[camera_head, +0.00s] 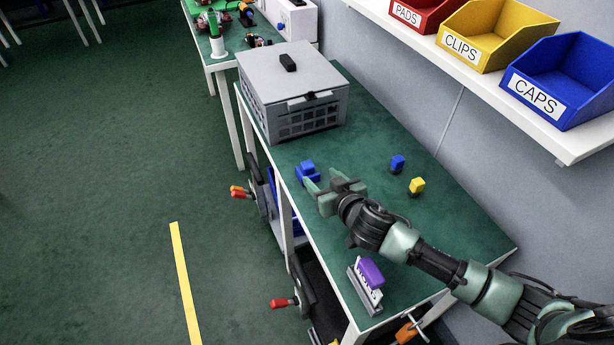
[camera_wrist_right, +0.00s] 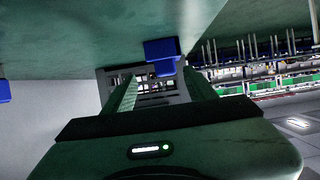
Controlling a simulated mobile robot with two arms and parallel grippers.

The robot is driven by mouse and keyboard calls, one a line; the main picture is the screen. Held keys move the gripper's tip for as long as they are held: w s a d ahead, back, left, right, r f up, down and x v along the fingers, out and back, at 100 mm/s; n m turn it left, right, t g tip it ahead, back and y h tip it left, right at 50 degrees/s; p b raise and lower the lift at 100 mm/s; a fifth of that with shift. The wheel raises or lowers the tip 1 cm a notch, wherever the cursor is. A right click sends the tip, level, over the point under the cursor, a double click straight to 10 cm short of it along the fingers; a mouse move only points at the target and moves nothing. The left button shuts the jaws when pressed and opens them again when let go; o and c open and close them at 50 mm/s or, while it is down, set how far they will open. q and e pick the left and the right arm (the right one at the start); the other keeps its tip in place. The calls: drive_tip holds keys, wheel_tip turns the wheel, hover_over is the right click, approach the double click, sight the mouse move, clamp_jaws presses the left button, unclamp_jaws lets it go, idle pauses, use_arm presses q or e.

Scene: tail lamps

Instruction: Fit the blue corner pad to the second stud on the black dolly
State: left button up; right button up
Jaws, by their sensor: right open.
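A blue piece (camera_head: 307,171), which may be the corner pad, lies on the green tabletop in front of the grey crate. My right gripper (camera_head: 318,182) is open and empty just beside it, with its fingers towards it. In the right wrist view, the blue piece (camera_wrist_right: 162,52) shows ahead, between and beyond the fingertips (camera_wrist_right: 160,82). The gap between fingers and piece is hard to judge. A smaller blue block (camera_head: 397,163) stands farther right on the table. I cannot make out the black dolly or its studs with certainty. My left gripper is not in view.
A lidded grey crate (camera_head: 290,84) stands at the table's far end. A yellow block (camera_head: 417,186) and a purple-topped brush (camera_head: 371,273) are on the table. Red, yellow and blue bins (camera_head: 560,80) sit on the wall shelf (camera_head: 480,75).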

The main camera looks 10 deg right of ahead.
sight(310, 170)
drive_tip(key=x, duration=0.3)
drive_tip(key=shift+w+a, duration=0.15)
drive_tip(key=shift+a+p+x, duration=0.15)
drive_tip(key=shift+p+x, duration=0.05)
drive_tip(key=shift+x, duration=0.95)
drive_tip(key=shift+a+p+x, duration=0.2)
drive_tip(key=shift+x, duration=0.95)
drive_tip(key=shift+r, duration=0.1)
clamp_jaws()
drive_tip(key=shift+r, duration=0.1)
